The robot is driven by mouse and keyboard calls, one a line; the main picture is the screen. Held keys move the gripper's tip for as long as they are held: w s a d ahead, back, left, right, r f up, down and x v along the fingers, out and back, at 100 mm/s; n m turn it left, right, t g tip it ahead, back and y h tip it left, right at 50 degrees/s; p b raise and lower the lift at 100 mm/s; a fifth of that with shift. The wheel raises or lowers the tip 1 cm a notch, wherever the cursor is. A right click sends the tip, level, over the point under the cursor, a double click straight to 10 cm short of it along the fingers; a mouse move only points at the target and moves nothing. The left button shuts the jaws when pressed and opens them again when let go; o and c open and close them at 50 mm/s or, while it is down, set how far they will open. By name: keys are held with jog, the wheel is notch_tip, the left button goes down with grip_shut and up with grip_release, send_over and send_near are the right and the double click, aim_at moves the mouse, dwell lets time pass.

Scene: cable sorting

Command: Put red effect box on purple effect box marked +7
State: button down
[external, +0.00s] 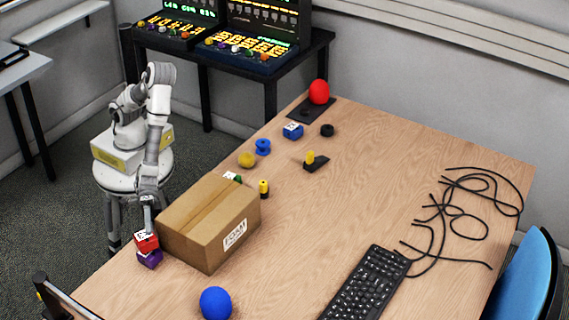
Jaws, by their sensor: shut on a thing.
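The red effect box (146,242) is a small red block with a white label on top. It is at the left edge of the table, in front of the cardboard box. The purple effect box (150,259) is directly below it and looks close to or touching its underside; I cannot tell whether there is a gap. The +7 mark cannot be read. My gripper (147,229) reaches down from above and is shut on the red effect box. Its fingertips are small and partly blurred in this view.
A large cardboard box (192,227) stands just right of my gripper. A blue ball (215,303) lies nearer the front edge. A keyboard (367,284) and loose black cables (437,215) lie to the right. Several small parts, including a blue box (293,131), lie farther back. The table's middle is clear.

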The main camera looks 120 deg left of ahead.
jog(key=shift+f+b, duration=0.4)
jog(key=shift+f, duration=0.05)
jog(key=shift+c, duration=1.7)
grip_release()
